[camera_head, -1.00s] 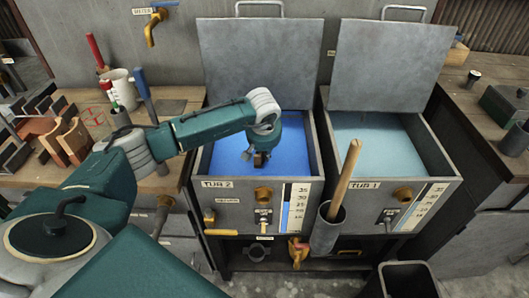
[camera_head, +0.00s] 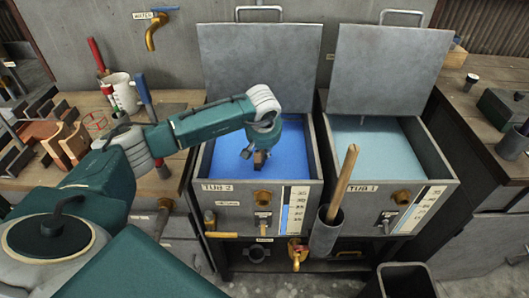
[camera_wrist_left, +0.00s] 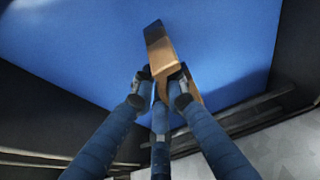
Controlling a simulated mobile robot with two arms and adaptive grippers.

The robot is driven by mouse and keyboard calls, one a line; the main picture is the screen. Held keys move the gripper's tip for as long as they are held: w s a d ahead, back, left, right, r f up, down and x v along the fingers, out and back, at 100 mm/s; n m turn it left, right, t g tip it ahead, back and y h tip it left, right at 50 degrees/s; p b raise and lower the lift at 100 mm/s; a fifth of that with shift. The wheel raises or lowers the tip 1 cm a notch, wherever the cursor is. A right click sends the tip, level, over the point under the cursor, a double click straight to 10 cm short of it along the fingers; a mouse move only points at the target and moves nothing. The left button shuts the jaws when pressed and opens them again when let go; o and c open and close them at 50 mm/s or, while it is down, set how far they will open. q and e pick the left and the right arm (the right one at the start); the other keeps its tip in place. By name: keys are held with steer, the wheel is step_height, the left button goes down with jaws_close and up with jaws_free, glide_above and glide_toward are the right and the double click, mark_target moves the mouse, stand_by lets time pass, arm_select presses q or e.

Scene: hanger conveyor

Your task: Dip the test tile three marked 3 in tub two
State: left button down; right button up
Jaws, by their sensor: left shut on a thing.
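Tub two (camera_head: 232,195), labelled TUB 2, stands open with deep blue liquid (camera_head: 290,140) inside. My left gripper (camera_head: 253,155) points down inside its rim, over the blue. It is shut on a brown tile (camera_head: 259,160), which also shows between the fingers in the left wrist view (camera_wrist_left: 166,62). The tile's far end (camera_wrist_left: 154,32) is dark against the blue. I cannot tell whether that end touches the liquid. No number is readable on the tile. My right gripper is not in view.
Tub one (camera_head: 370,197) with paler liquid stands to the right. A cup with a wooden handle (camera_head: 343,185) hangs between the tub fronts. The raised lids (camera_head: 262,65) stand behind. More brown tiles (camera_head: 72,143) sit in a rack on the left bench.

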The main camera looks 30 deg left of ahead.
arm_select(q)
step_height(320, 180, up, 3)
steer(key=shift+r+p, duration=0.15)
steer(key=shift+p, duration=0.65)
step_height(320, 180, up, 2)
steer(key=shift+r+p, duration=0.25)
steer(key=shift+p, duration=0.5)
steer(key=shift+r, duration=0.2)
stand_by(5.9)
